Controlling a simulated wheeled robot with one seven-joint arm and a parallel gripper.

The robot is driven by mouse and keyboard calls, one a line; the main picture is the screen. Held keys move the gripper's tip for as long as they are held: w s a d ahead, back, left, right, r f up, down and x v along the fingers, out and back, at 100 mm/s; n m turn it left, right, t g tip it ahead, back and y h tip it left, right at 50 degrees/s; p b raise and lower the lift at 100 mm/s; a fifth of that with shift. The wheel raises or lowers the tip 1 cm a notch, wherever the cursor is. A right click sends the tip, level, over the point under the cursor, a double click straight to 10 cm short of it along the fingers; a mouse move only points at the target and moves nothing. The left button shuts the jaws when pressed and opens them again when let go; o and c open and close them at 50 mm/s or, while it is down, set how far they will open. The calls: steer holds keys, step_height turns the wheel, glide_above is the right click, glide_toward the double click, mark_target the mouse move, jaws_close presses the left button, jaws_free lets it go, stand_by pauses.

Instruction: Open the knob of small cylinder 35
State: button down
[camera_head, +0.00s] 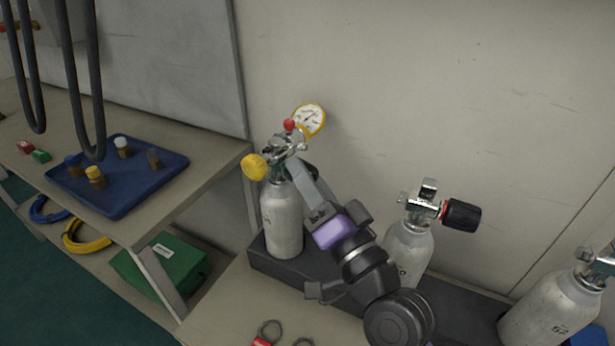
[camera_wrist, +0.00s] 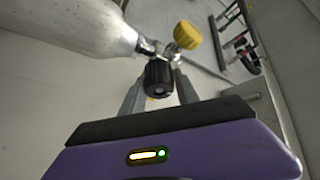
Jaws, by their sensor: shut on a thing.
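A grey small cylinder (camera_head: 282,218) stands upright at the left end of the black rack; no number is readable on it, so I cannot confirm it is 35. Its metal valve (camera_head: 284,148) carries a yellow cap (camera_head: 254,167), which also shows in the wrist view (camera_wrist: 187,35). My gripper (camera_head: 303,170) reaches the valve from the right. In the wrist view, the black knob (camera_wrist: 159,78) sits between its two fingers, and the gripper is shut on it. In the head view the knob is mostly hidden by my fingers.
A second cylinder (camera_head: 408,250) with a black knob (camera_head: 462,214) stands behind my arm. A third (camera_head: 550,312), marked 62, is at the right. A yellow-rimmed gauge (camera_head: 310,119) rises behind the left valve. A blue tray (camera_head: 120,205) lies on the left bench. The wall is close behind.

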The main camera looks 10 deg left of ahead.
steer(key=n+b, duration=0.1)
steer(key=b, duration=0.2)
steer(key=shift+f, duration=0.3)
steer(key=shift+r+n+y+b, duration=0.25)
steer(key=shift+n+y+b, duration=0.15)
steer(key=shift+b, duration=0.1)
steer(key=c, duration=0.9)
jaws_free()
steer(key=shift+d, duration=0.1)
steer(key=b+v, duration=0.1)
steer(key=v, duration=0.6)
steer(key=shift+s+d, duration=0.2)
steer(key=shift+s, duration=0.1)
steer(key=shift+f, duration=0.15)
